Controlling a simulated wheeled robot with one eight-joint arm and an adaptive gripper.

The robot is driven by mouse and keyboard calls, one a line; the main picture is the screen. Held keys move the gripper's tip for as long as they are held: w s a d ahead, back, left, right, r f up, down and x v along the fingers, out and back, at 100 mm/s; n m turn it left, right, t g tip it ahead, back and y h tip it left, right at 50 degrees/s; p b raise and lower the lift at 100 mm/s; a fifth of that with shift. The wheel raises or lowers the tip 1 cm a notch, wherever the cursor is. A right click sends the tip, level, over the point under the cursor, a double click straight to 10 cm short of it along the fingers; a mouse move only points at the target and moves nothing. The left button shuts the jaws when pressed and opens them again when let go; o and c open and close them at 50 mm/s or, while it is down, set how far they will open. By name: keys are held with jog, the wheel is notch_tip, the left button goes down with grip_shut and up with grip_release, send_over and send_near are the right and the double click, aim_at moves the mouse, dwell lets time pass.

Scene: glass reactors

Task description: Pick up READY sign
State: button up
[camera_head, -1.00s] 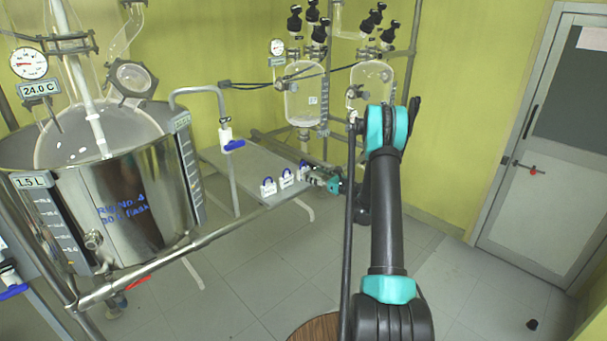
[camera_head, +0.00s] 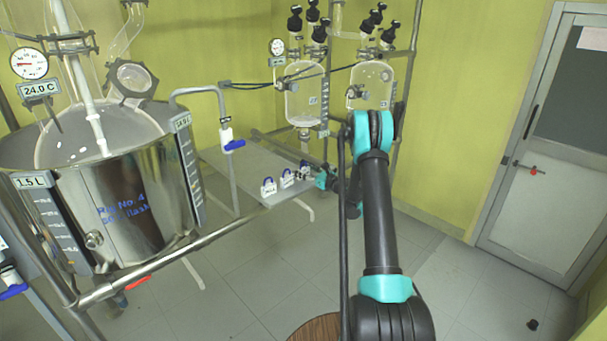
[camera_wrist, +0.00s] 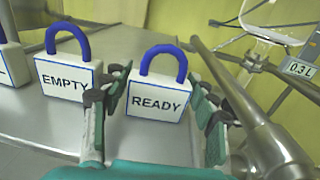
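The READY sign (camera_wrist: 158,100) is a white padlock-shaped block with blue edges and a blue loop handle. It stands upright on the grey metal shelf in the wrist view. My gripper (camera_wrist: 162,103) is open, with one finger on each side of the sign; I cannot tell whether either finger touches it. In the head view my gripper (camera_head: 308,176) is at the right end of the row of signs and largely covers the READY sign. The EMPTY sign (camera_wrist: 68,78) stands just left of my left finger, and shows in the head view (camera_head: 287,178).
A third sign (camera_head: 268,187) stands at the left of the row on the shelf (camera_head: 240,176). A metal pipe frame (camera_wrist: 262,140) runs close to the right of my gripper. Glass vessels (camera_head: 305,95) hang behind, and a large steel reactor (camera_head: 130,195) stands left.

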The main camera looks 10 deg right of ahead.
jog(key=c, duration=0.6)
